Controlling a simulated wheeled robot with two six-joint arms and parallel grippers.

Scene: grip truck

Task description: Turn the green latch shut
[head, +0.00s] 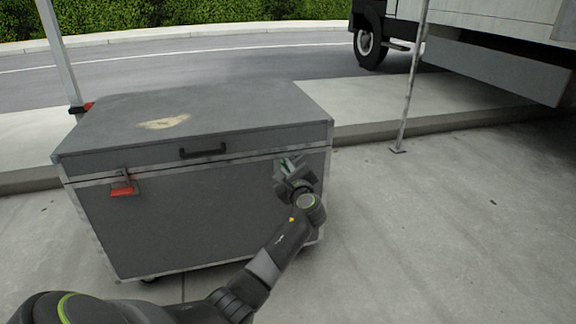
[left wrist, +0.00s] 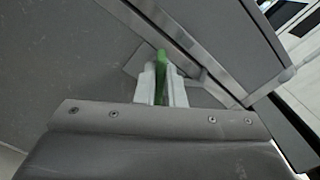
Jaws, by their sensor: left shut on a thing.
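The green latch (head: 285,163) is on the front right of a large grey case (head: 215,225), just under the lid seam. In the left wrist view the green latch (left wrist: 161,62) stands between the two pale fingers. My left gripper (head: 290,172) is shut on the green latch; it also shows in the left wrist view (left wrist: 160,84). The gripper hides most of the latch and its plate in the head view. The case lid is down. My right gripper is not in view.
A red latch (head: 122,188) is on the front left of the case, and a black handle (head: 203,151) is on the lid's front edge. A thin pole (head: 410,85) stands to the right. A truck (head: 480,50) is behind at right. The pavement at right is clear.

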